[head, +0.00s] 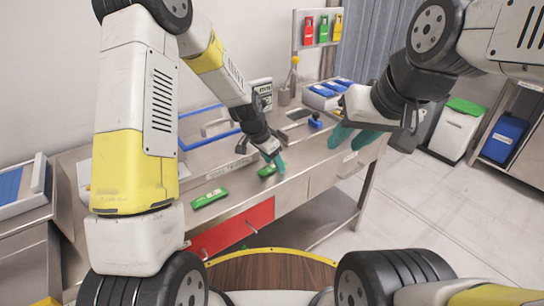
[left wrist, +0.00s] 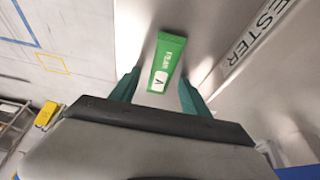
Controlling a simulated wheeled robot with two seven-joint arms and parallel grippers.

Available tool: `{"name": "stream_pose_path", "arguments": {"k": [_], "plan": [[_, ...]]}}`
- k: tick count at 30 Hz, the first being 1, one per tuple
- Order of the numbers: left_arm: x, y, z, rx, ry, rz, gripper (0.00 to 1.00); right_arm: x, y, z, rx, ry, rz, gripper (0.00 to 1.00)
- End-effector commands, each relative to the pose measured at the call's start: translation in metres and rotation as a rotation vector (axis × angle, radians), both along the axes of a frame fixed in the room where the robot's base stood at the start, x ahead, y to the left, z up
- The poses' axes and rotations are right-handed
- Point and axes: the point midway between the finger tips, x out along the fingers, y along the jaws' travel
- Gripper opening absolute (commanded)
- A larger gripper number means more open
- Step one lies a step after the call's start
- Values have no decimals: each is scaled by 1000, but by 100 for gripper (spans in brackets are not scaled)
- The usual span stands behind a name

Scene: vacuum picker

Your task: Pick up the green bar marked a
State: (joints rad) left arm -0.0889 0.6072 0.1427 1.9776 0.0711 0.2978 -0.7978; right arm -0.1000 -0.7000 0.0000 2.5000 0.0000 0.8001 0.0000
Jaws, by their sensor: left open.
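The green bar marked A (left wrist: 166,58) lies between and beyond the spread teal fingers of my left gripper (left wrist: 159,78) in the left wrist view. Its white label with the A faces the camera. In the head view my left gripper (head: 274,160) points down at the metal bench, right by a green bar (head: 266,171) that it partly covers. Another green bar (head: 210,198) lies nearer the bench's front edge, to the left; its mark is too small to read. My right gripper (head: 352,138) hangs over the bench's right end, fingers apart and empty.
The metal bench (head: 235,188) has a red drawer front (head: 232,228) below. A blue frame is behind the left gripper, with a meter (head: 262,90) and blue-topped boxes (head: 322,96) further back. Bare bench surface lies between the two green bars.

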Motion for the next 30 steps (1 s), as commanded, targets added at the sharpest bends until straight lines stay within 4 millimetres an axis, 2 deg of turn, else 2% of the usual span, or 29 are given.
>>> {"name": "stream_pose_path", "arguments": {"k": [1, 6, 9, 20, 26, 29, 30], "plan": [[0, 0, 0, 0, 0, 0, 49, 0, 0, 0, 0, 0, 0, 34], [0, 0, 0, 0, 0, 0, 15, 0, 0, 0, 0, 0, 0, 34], [0, 0, 0, 0, 0, 0, 0, 0, 0, 0, 0, 0, 0, 34], [0, 0, 3, -1, 0, 1, 0, 0, 0, 0, 0, 0, 0, 34], [1, 0, 22, -1, -4, 0, 0, 0, 0, 0, 0, 0, 0, 34], [1, 0, 38, -1, -5, 0, 0, 0, 0, 0, 0, 0, 0, 34], [-6, 0, 39, -1, -1, -1, 0, 0, 0, 0, 0, 0, 0, 34]]}}
